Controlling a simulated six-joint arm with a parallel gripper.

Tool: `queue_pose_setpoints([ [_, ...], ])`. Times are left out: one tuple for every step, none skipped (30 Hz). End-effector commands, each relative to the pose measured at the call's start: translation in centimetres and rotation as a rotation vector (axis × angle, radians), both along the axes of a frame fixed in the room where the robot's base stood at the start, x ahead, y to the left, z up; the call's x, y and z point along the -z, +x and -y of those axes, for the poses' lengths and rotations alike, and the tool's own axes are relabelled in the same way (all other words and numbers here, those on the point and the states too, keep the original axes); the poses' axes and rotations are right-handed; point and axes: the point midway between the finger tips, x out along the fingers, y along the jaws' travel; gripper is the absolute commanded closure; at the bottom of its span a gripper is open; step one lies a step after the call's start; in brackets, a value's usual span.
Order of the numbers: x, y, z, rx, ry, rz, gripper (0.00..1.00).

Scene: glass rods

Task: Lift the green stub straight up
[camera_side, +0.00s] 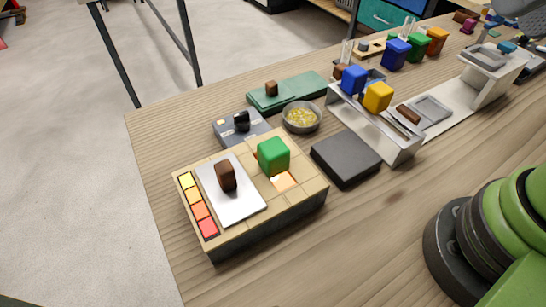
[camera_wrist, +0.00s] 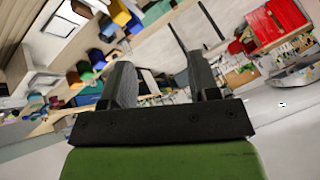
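A green block (camera_side: 273,156) stands on the tan tiled box at the front left in the side view. Another green block (camera_side: 418,47) stands in the back row between a blue and an orange block. I cannot tell which is the stub. My gripper (camera_wrist: 159,62) shows in the wrist view with its two dark fingers apart and nothing between them. It points across the room, with the table tilted at the left. I cannot make out my gripper in the side view, so its distance to the green blocks is unclear.
The tiled box (camera_side: 265,225) also bears a white plate (camera_side: 246,206) with a brown block (camera_side: 225,176). A dark square pad (camera_side: 346,158), a bowl (camera_side: 302,117) and a metal rack holding blue and yellow blocks (camera_side: 377,97) stand near. Bare wood lies at the front.

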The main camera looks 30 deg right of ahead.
Motion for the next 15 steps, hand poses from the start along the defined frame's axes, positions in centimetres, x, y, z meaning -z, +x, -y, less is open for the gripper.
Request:
queue_pose_setpoints([
  [0.0,0.0,0.0,0.000,0.000,0.000,0.45],
  [0.0,0.0,0.0,0.000,0.000,0.000,0.45],
  [0.0,0.0,0.0,0.000,0.000,0.000,0.45],
  [0.0,0.0,0.0,0.000,0.000,0.000,0.45],
  [0.0,0.0,0.0,0.000,0.000,0.000,0.45],
  [0.0,0.1,0.0,-0.002,0.000,-0.003,0.45],
  [-0.1,0.2,-0.1,-0.005,0.000,-0.007,0.45],
  [-0.1,0.4,-0.2,-0.009,0.000,-0.014,0.45],
  [-0.2,0.8,-0.3,-0.018,0.000,-0.028,0.45],
  [-0.2,1.2,-0.5,-0.026,0.000,-0.043,0.45],
  [-0.3,1.7,-0.7,-0.037,-0.001,-0.061,0.45],
  [-0.3,2.4,-1.1,-0.052,-0.004,-0.088,0.45],
  [-0.3,3.1,-1.5,-0.066,-0.007,-0.112,0.45],
  [-0.3,3.9,-1.9,-0.080,-0.010,-0.137,0.45],
  [-0.1,4.9,-2.6,-0.100,-0.018,-0.169,0.45],
])
